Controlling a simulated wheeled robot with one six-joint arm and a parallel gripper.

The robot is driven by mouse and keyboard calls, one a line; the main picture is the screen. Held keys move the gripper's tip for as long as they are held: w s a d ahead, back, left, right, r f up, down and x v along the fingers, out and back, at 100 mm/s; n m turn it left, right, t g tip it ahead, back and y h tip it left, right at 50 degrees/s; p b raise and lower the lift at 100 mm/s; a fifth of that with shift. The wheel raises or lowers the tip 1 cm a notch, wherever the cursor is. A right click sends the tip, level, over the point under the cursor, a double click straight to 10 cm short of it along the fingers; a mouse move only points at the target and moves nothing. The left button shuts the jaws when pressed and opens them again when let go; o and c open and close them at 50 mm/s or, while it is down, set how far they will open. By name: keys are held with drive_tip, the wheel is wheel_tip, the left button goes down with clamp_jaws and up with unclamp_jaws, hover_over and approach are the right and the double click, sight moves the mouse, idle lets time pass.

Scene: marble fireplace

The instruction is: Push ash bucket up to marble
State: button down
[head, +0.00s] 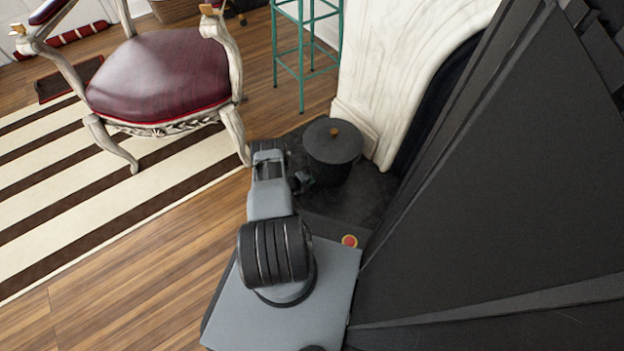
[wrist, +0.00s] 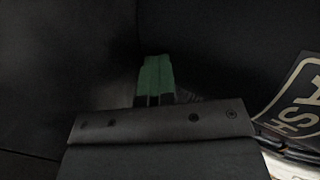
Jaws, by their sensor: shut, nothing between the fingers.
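The ash bucket (head: 331,165) is a dark round bucket with a flat lid and a small wooden knob. It stands upright on the dark hearth slab, close to the foot of the white marble surround (head: 400,65). I cannot tell whether bucket and marble touch. My gripper (head: 303,182) is low at the bucket's left side. In the wrist view, its green fingertips (wrist: 155,75) are together and empty, before a dark surface that fills the view. A pale-lettered label (wrist: 300,97) shows at the right edge. Contact between fingertips and bucket cannot be made out.
A carved armchair (head: 160,75) with a dark red seat stands at the left on a striped rug (head: 55,185). A teal metal stool (head: 303,50) stands behind the bucket. Open wooden floor (head: 125,270) lies left of my base. The dark hearth slab (head: 335,205) is below the bucket.

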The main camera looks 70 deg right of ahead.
drive_tip(key=shift+s+d+r, duration=0.1)
drive_tip(key=shift+d, duration=0.15)
drive_tip(key=shift+s+d, duration=0.75)
drive_tip(key=shift+d, duration=0.25)
drive_tip(key=shift+s+d, duration=0.75)
drive_tip(key=shift+d, duration=0.25)
drive_tip(key=shift+s+d, duration=0.75)
drive_tip(key=shift+d, duration=0.25)
drive_tip(key=shift+w+a+p, duration=0.25)
drive_tip(key=shift+w+a, duration=0.3)
drive_tip(key=shift+a, duration=0.2)
drive_tip(key=shift+w+a+p, duration=0.2)
drive_tip(key=shift+w+a, duration=0.3)
drive_tip(key=shift+a, duration=0.2)
drive_tip(key=w+a, duration=0.2)
drive_tip(key=a, duration=0.1)
drive_tip(key=w+a+p, duration=0.1)
drive_tip(key=w+a, duration=0.2)
drive_tip(key=a, duration=0.1)
drive_tip(key=w+a, duration=0.3)
drive_tip(key=a, duration=0.1)
drive_tip(key=shift+w+a, duration=0.15)
